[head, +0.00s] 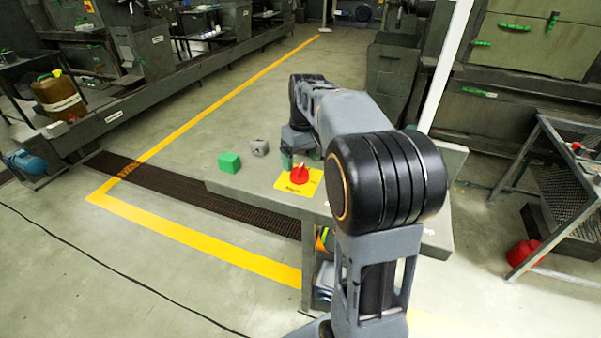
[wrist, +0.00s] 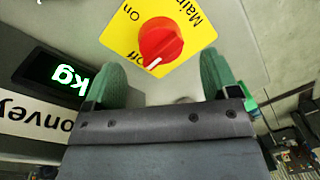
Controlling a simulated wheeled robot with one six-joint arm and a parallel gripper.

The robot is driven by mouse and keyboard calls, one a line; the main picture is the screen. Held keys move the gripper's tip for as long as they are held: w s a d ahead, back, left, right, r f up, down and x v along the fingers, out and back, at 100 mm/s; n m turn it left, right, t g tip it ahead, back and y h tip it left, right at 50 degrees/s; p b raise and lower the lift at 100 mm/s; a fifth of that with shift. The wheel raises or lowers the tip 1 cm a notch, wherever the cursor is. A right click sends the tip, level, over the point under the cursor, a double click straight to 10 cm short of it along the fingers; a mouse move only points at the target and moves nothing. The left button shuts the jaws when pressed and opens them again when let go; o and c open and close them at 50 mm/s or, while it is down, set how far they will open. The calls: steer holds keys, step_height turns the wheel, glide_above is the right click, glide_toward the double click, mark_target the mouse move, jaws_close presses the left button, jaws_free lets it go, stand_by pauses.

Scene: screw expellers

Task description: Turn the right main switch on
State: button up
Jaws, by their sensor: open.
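A red rotary main switch knob (wrist: 160,42) sits on a yellow plate (wrist: 185,12) lettered "Main", "On" and "Off". Its white mark points toward "Off". In the head view the knob (head: 299,174) and yellow plate (head: 288,187) are on the grey tabletop. Only one such switch shows. My gripper (wrist: 161,62) is open, with green fingers apart on either side of the knob's near part in the picture. No contact with the knob shows. In the head view my arm hides part of the tabletop and much of the gripper.
A green block (head: 229,162) and a grey block (head: 259,147) lie left of the switch. A lit "kg" display (wrist: 68,74) and a white label (wrist: 30,116) are left in the wrist view. A wire-mesh table (head: 570,165) stands at the right.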

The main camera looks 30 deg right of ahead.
mark_target(301, 169)
steer(key=shift+a+f, duration=0.15)
steer(key=shift+f, duration=1.95)
steer(key=c, duration=0.9)
